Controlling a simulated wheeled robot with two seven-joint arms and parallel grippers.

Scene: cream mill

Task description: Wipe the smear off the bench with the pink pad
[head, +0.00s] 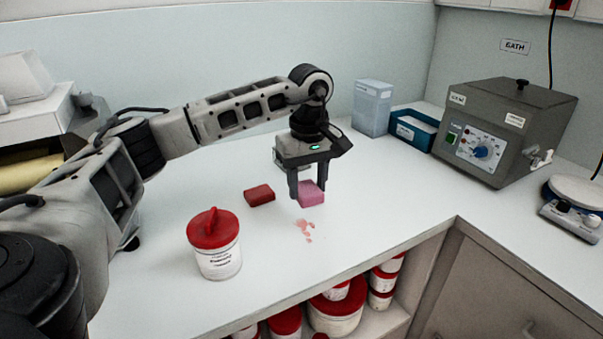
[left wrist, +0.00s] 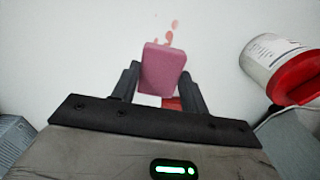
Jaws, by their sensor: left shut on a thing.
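The pink pad (head: 311,192) is between the fingers of my left gripper (head: 307,192), which is shut on it. The pad also shows between the fingers in the left wrist view (left wrist: 163,68). I cannot tell whether the pad touches the bench or is just above it. The pinkish-red smear (head: 304,230) lies on the white bench (head: 385,210), just in front of the pad. In the left wrist view the smear (left wrist: 170,35) shows as several blotches beyond the pad. My right gripper is in neither view.
A dark red pad (head: 259,195) lies left of the gripper. A red-lidded white tub (head: 215,245) stands front left of the smear. A pale blue box (head: 372,107), a blue tray (head: 413,130) and a grey bath (head: 505,130) stand behind right. Bench right of the smear is clear.

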